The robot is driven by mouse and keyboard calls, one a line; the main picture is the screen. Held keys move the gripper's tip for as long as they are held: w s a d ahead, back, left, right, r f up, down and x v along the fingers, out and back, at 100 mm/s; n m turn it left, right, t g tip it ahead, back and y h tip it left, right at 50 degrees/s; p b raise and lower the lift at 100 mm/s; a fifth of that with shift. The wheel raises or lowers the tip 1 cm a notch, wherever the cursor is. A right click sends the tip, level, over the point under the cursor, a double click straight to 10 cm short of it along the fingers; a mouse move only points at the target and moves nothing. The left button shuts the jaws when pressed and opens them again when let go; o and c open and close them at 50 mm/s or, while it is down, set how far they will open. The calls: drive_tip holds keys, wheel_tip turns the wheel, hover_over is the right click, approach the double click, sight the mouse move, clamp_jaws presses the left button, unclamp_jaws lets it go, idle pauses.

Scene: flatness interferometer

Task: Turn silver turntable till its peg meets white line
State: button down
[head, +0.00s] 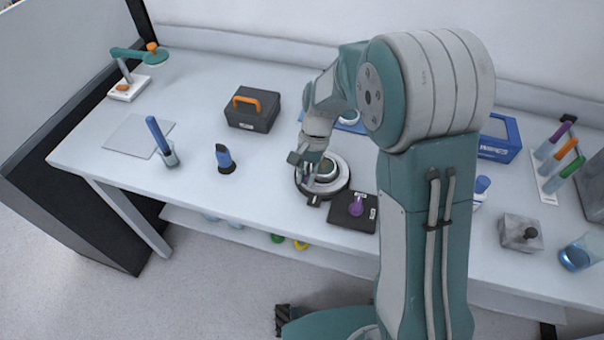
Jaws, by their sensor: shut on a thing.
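The silver turntable (340,182) sits on the bench near its front edge, a round disc with a dark rim and a paler raised centre. My gripper (311,181) is over its left side, pointing down, and is shut on the turntable's peg. The fingers hide the peg, so its exact angle cannot be told.
A dark plate with a purple knob (356,206) lies close right of the turntable. My arm hides part of the bench's right half.

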drive_tip(key=shift+s+d+n+h, duration=0.2)
drive_tip(key=shift+d+n+h, duration=0.2)
drive_tip(key=shift+n, duration=0.45)
drive_tip(key=shift+s+d+n+h, duration=0.2)
drive_tip(key=shift+d+n+h, duration=0.15)
drive_tip(key=shift+n, duration=0.5)
drive_tip(key=shift+s+d+n+h, duration=0.2)
drive_tip(key=shift+d+n+h, duration=0.25)
drive_tip(key=shift+n, duration=0.75)
drive_tip(key=shift+d+r, duration=0.1)
drive_tip(key=c, duration=0.7)
unclamp_jaws()
drive_tip(key=shift+o, duration=0.2)
drive_tip(key=shift+s, duration=0.1)
drive_tip(key=v, duration=1.1)
drive_tip(key=shift+w+r, duration=0.25)
drive_tip(key=shift+w, duration=0.2)
